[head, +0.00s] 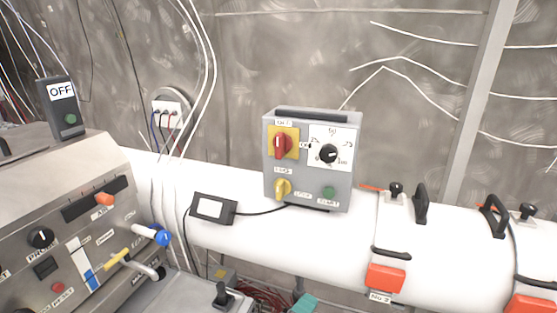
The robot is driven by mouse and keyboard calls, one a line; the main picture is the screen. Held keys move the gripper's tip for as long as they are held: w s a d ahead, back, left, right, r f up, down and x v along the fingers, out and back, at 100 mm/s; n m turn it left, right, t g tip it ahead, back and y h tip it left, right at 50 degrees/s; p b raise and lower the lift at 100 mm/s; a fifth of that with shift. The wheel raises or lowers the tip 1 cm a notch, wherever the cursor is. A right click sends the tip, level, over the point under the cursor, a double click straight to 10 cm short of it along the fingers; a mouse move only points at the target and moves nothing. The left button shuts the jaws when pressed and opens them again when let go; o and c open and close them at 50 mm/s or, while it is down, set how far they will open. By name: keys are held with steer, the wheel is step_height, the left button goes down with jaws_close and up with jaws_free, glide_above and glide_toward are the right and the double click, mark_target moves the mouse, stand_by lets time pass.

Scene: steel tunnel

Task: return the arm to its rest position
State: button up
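No arm and no gripper of mine show in the head view, so I cannot see the arm's pose or whether the gripper is open or shut. In the middle of the view a grey control box (309,195) stands against a thick white pipe (330,240). The box has a red switch on a yellow plate (283,143), a black dial (328,153), a yellow knob (282,188) and a green button (328,192).
A large metal console (60,215) with knobs and levers fills the left side. A small display (213,208) sits on the pipe. Black handles (421,205) and red latches (386,277) stick out at right. Loose cables hang on the left wall.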

steer(key=s+d+f+m+g+y, duration=0.2)
steer(key=s+d+f+m+g, duration=0.45)
steer(key=d+f, duration=0.9)
steer(key=s+d+f+m+g+y, duration=0.2)
steer(key=s+d, duration=0.2)
steer(key=s, duration=0.6)
steer(key=s+d+f+m+g+y, duration=0.2)
steer(key=s+d+f+m, duration=0.1)
steer(key=s, duration=0.7)
steer(key=shift+d, duration=0.75)
steer(key=shift+w, duration=0.1)
